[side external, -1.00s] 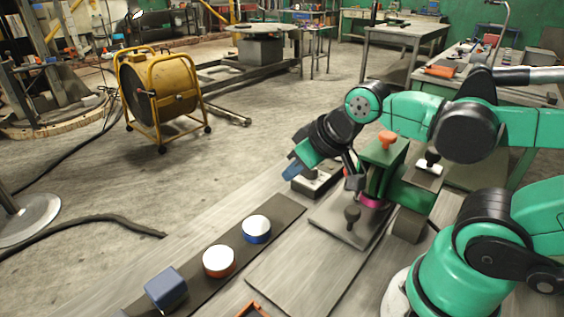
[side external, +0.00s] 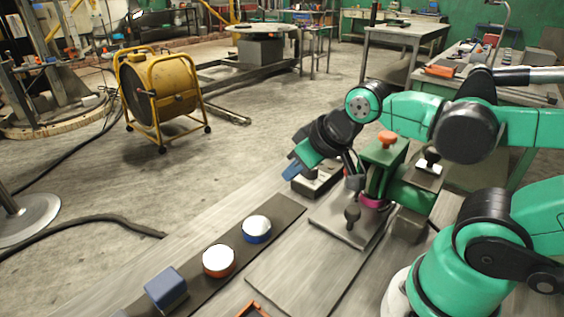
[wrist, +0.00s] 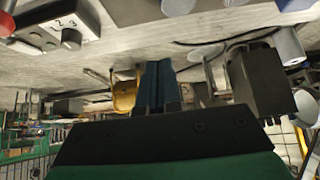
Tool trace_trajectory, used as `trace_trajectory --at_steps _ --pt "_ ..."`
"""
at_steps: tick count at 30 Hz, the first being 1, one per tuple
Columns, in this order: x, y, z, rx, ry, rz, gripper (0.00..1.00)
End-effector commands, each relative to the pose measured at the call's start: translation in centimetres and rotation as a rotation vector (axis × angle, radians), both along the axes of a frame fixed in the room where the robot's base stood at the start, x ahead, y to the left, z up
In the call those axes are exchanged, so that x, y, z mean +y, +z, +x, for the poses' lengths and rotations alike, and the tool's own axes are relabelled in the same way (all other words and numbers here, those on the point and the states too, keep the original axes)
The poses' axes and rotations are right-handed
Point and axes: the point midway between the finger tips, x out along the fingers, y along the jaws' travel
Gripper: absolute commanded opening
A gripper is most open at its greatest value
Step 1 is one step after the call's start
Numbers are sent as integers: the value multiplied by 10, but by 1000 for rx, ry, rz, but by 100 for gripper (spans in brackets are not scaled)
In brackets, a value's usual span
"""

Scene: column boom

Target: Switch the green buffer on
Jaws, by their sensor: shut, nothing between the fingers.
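The green buffer (side external: 384,158) stands on a metal plate on the bench, with an orange knob on top and a pink ring low down. A black-and-white fitting (side external: 430,164) shows at its right; its setting is too small to tell. My gripper (side external: 291,172) is to the left of the buffer, apart from it, tilted down to the left. Its blue fingers are shut and empty; they also show in the wrist view (wrist: 158,84). A grey control box (side external: 320,182) sits just beyond and below the fingers. In the wrist view the box (wrist: 72,32) has a numbered dial and a red part at its left.
A dark strip (side external: 192,258) on the bench carries a blue-sided round tin (side external: 257,229), an orange-sided one (side external: 219,261) and a blue block (side external: 166,288). A black-knobbed part (side external: 352,215) stands on the plate before the buffer. A yellow fan (side external: 160,92) is on the floor behind.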

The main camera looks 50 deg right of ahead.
Motion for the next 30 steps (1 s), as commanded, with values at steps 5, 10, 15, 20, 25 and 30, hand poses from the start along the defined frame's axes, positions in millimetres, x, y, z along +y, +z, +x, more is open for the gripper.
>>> trace_trajectory --at_steps 5,10,15,20,25,30 --pt "0 0 0 0 0 0 0" --pt "-1 1 1 4 -2 2 0" --pt "-13 9 11 49 -31 24 0" --pt "-40 20 31 129 -70 86 0" --pt "-79 27 55 198 -93 180 0" --pt "-127 27 74 228 -95 285 0"
